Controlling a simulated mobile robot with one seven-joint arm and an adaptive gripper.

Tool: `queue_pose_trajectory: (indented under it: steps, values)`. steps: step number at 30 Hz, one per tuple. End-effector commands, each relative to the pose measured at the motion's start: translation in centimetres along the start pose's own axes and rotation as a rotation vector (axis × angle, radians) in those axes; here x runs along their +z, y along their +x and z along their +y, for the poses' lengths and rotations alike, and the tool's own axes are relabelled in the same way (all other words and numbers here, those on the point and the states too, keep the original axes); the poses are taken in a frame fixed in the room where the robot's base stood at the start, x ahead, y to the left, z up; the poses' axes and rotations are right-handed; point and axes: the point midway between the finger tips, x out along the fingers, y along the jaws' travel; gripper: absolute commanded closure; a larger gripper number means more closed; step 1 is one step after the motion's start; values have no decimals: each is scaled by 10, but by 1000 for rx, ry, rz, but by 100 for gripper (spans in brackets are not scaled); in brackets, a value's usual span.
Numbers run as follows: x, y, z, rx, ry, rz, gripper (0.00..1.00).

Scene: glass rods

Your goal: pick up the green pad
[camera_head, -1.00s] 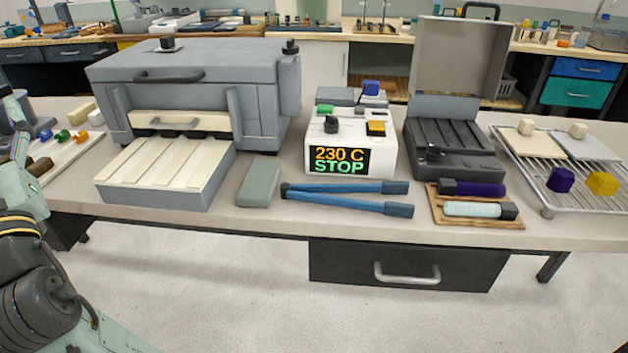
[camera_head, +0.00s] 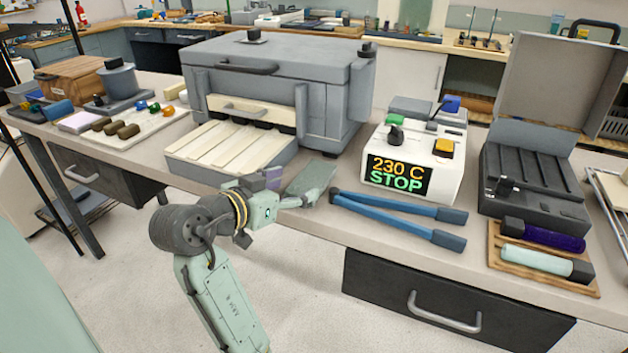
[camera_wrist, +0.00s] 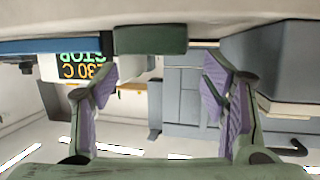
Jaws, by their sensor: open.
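The green pad is a flat grey-green block (camera_head: 318,171) lying near the front edge of the bench, between the furnace's ramp and the blue tongs. My gripper (camera_head: 291,185) is at the bench's front edge, just before the pad, and partly hides its near end in the head view. In the wrist view the pad (camera_wrist: 150,39) shows dark green at the top centre, beyond the fingertips. The two purple-lined fingers are spread wide, with nothing between them. The pad appears apart from the fingers.
Blue tongs (camera_head: 395,215) lie right of the pad. The grey furnace (camera_head: 275,85) with its ribbed ramp (camera_head: 215,155) stands behind and left. A white control box (camera_head: 420,155) reading 230 C STOP stands behind the tongs. Free floor lies before the bench.

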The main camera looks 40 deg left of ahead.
Motion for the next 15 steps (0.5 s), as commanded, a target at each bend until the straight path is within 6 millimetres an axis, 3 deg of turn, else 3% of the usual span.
queue_pose_trajectory:
  steps: [10,15]
  values:
    - [-1,44,0,1,-3,-2,33]
    - [0,56,0,-2,-2,-1,33]
